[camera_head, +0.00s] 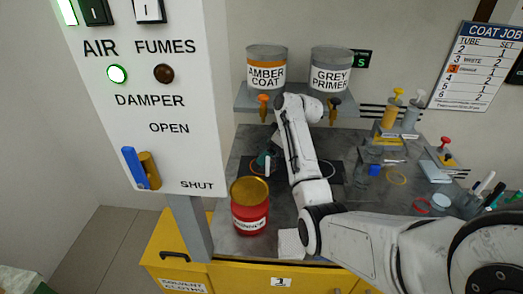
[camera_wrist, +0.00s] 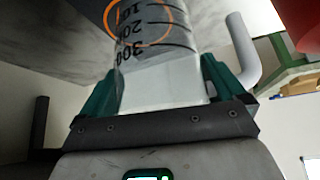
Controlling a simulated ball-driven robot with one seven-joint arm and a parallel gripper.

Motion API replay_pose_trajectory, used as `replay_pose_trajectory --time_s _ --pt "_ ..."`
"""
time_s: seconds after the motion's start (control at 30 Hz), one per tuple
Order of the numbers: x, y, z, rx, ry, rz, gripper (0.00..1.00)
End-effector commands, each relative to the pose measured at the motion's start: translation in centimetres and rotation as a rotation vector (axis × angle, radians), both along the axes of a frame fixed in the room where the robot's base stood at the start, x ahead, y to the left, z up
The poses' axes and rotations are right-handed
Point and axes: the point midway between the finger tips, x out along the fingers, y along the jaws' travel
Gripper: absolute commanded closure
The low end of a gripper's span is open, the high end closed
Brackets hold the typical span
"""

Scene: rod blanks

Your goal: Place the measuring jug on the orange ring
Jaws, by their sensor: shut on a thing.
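My gripper (camera_wrist: 160,95) is shut on the measuring jug (camera_wrist: 155,75), a clear vessel with black level marks and a pale handle (camera_wrist: 243,50). Green fingers press on both sides of it. The orange ring (camera_wrist: 112,18) shows behind and partly through the jug, on a dark patch of the bench. I cannot tell how high the jug is above the ring. In the head view my gripper (camera_head: 264,160) is over the dark mat, below the amber coat tap; the jug and ring are mostly hidden there.
A red drum (camera_head: 250,215) stands close in front of the mat. The amber coat pot (camera_head: 266,72) and grey primer pot (camera_head: 331,72) sit on a shelf above, taps hanging down. A yellow ring (camera_head: 397,178) and red ring (camera_head: 420,204) lie to the right. The damper panel (camera_head: 150,100) stands left.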

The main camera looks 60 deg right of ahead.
Motion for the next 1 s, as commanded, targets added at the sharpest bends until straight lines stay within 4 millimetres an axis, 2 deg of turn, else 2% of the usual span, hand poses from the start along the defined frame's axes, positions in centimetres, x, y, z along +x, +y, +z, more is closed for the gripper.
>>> replay_pose_trajectory --time_s 0.27,0.5,1.0 --pt "1.4 -0.8 -0.8 0.0 0.0 0.001 0.35" --pt "3.2 -1.8 -2.4 0.001 0.0 0.001 0.35" --pt "3.5 -2.0 -3.2 0.0 0.0 0.0 0.35"
